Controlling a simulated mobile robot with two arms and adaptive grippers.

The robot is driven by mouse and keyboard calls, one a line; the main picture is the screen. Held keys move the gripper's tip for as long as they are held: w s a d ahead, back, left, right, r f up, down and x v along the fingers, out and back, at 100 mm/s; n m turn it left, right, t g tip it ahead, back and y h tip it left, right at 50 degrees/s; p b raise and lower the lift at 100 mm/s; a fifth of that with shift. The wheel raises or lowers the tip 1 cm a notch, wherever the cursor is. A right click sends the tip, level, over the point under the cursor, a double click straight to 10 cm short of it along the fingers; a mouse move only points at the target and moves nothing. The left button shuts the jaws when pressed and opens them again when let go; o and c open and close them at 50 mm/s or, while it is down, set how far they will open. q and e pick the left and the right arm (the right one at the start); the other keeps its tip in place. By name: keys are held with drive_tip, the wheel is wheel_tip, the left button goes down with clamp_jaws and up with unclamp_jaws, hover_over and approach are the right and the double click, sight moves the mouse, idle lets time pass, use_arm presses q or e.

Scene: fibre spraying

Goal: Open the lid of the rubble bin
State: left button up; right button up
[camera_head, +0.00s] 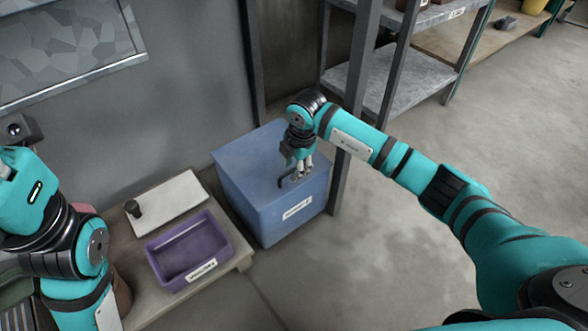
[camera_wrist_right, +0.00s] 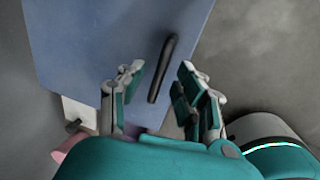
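The blue bin (camera_head: 265,190) stands on the floor against the wall, with a white label on its front. Its flat lid (camera_head: 250,150) lies closed on top. A dark bar handle (camera_head: 284,181) sits on the lid near the front edge. My right gripper (camera_head: 298,172) is above the lid at the handle. In the right wrist view the handle (camera_wrist_right: 162,68) shows between the two spread fingers of the right gripper (camera_wrist_right: 160,85), apart from both. My left arm shows at the left edge of the head view, and its gripper's fingers cannot be made out.
A low bench (camera_head: 136,245) left of the bin carries a purple tray (camera_head: 222,240), a pale board (camera_head: 178,200) and a small dark object (camera_head: 133,208). A metal shelf (camera_head: 395,85) with upright posts stands close behind and right of the bin. The floor at right is open.

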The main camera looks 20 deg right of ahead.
drive_tip(key=shift+f, duration=0.1)
clamp_jaws()
idle(0.3)
